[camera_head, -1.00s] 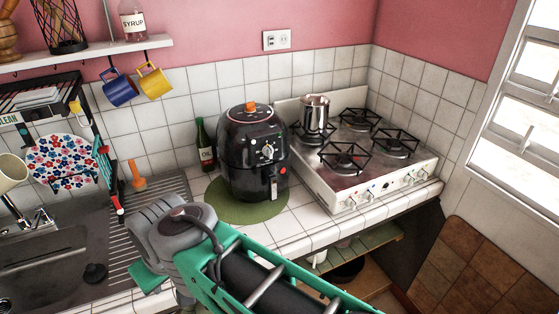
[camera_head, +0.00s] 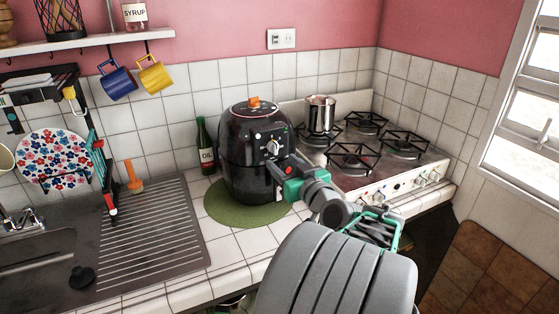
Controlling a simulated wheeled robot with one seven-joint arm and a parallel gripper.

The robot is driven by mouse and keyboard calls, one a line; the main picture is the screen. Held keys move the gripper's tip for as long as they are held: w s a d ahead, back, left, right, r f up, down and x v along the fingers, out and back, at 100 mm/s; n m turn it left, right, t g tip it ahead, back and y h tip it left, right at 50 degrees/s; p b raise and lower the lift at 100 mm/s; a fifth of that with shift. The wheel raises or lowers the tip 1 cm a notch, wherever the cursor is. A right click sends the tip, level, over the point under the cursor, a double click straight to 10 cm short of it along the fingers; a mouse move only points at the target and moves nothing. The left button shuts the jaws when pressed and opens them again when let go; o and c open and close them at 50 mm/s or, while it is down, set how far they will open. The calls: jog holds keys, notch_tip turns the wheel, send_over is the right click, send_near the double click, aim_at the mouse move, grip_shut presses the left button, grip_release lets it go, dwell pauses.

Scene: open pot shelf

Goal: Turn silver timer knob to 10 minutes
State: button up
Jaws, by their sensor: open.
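The black air fryer (camera_head: 243,160) stands upright on the counter in the head view. The silver timer knob (camera_head: 274,146) is on its front face, on the upper right part. My gripper (camera_head: 281,168) is in front of the fryer, just below and to the right of the knob. It is open and its dark fingers point toward the fryer's front. I cannot tell whether a finger touches the fryer. My gripper and wrist hide part of the fryer's lower front, where the handle is. The dial markings are too small to read.
A green round mat (camera_head: 222,208) lies under the fryer. A white stove (camera_head: 376,188) with a silver pot (camera_head: 320,115) stands to the right. An oil bottle (camera_head: 206,146) is behind left. The sink drainboard (camera_head: 155,230) is at left, with bare tiled counter between.

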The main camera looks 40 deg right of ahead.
aim_at(277, 146)
jog(key=shift+t+h, duration=0.3)
jog(key=shift+h, duration=0.1)
jog(key=w+d+p, duration=0.1)
jog(key=w, duration=0.1)
jog(key=w+d+p, duration=0.1)
jog(key=w+d+r, duration=0.1)
jog(key=w, duration=0.1)
jog(key=shift+w+d+p, duration=0.25)
jog(key=shift+w+p, duration=0.1)
jog(key=shift+p, duration=0.05)
jog(key=shift+w+d+f, duration=0.1)
jog(key=shift+w, duration=0.25)
grip_shut()
